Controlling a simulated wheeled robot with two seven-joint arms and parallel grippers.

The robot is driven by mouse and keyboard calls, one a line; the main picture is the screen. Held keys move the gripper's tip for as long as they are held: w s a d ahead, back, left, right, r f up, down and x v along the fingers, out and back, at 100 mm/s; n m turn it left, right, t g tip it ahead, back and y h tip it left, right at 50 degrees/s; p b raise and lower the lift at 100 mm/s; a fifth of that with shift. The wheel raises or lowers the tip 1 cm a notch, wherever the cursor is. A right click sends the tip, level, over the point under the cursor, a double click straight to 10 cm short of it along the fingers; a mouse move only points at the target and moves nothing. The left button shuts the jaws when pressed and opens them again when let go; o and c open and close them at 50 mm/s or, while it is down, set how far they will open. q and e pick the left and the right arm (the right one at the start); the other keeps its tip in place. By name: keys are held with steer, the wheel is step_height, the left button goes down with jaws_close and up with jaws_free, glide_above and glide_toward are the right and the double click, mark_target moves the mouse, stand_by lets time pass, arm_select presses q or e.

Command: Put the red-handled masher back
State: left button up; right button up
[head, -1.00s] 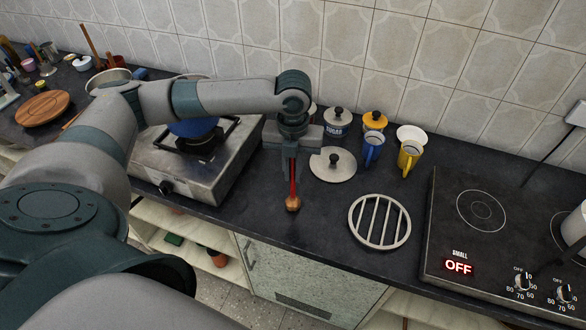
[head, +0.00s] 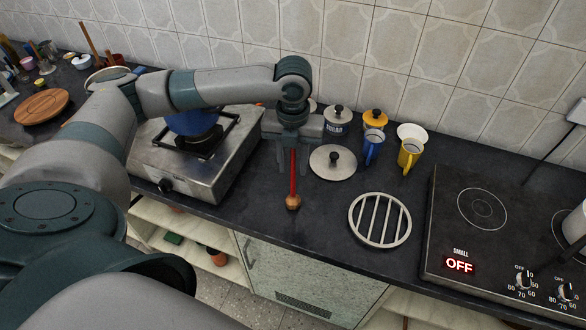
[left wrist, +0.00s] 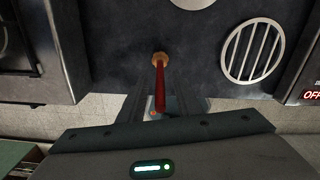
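The red-handled masher (head: 293,178) is at the dark counter's front middle, with its wooden end (head: 293,202) toward the front edge. In the left wrist view its red handle (left wrist: 160,80) runs from the wooden end back between my fingers. I cannot tell whether it stands by itself or leans. My left gripper (head: 295,168) is open around the handle, with a gap on each side; it also shows in the left wrist view (left wrist: 163,98). The handle's top is hidden by the gripper. My right gripper is not in view.
A round slotted trivet (head: 380,221) and a grey lid (head: 333,163) lie to the right. A gas stove (head: 190,150) is left, an electric hob (head: 490,235) right. The counter's front edge is close.

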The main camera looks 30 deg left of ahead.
arm_select(q)
step_height(320, 180, up, 8)
steer(key=shift+r+b, duration=0.25)
steer(key=shift+b, duration=0.65)
steer(key=shift+r, duration=0.7)
stand_by(0.4)
